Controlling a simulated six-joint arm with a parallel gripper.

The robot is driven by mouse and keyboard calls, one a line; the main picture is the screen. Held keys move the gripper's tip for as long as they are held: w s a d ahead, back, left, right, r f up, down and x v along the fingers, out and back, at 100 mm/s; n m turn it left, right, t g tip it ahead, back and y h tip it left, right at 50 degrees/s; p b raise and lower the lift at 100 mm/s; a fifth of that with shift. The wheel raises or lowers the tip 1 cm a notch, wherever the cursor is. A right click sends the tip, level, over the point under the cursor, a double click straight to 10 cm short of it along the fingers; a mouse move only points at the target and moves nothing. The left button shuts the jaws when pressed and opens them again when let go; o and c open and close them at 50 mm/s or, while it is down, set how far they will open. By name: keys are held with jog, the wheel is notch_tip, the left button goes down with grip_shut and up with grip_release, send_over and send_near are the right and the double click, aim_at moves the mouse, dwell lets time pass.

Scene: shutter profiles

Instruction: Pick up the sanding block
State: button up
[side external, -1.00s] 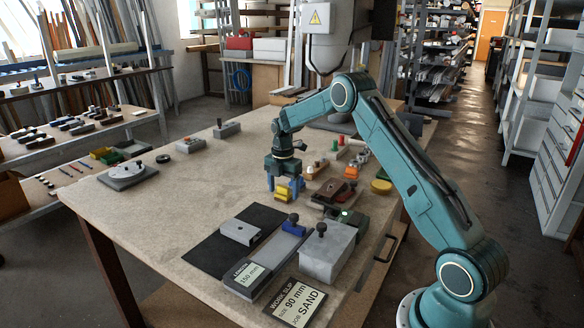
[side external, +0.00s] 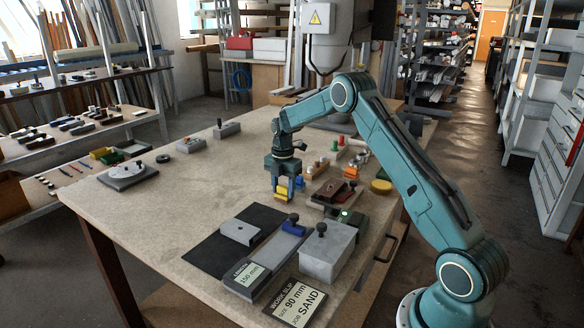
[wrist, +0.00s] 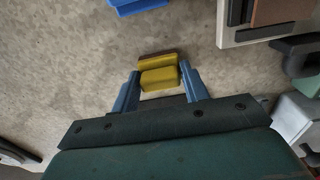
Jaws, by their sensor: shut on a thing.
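The yellow sanding block (side external: 281,191) is between the blue fingers of my gripper (side external: 283,186), over the middle of the table. In the wrist view the yellow block (wrist: 160,78) shows as two yellow parts with a dark edge along the far side. My gripper's fingertips (wrist: 159,78) are shut on its two ends. The block appears slightly raised from the table, but its underside is hidden, so I cannot tell how large the gap is.
A work slip (side external: 297,303) reads 90 mm, SAND. Small coloured parts lie right of my gripper. The table's left side is largely clear.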

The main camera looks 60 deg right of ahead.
aim_at(283, 187)
jog(key=shift+r, duration=0.2)
notch_tip(283, 187, up, 20)
jog(key=shift+f, duration=0.15)
dwell(0.4)
dwell(0.3)
jog(key=o, duration=0.4)
jog(key=shift+c, duration=1.4)
jog(key=s+d+f, duration=0.5)
jog(key=s+f, duration=0.3)
jog(key=s, duration=0.4)
jog(key=shift+d+f, duration=0.15)
jog(key=shift+d, duration=0.25)
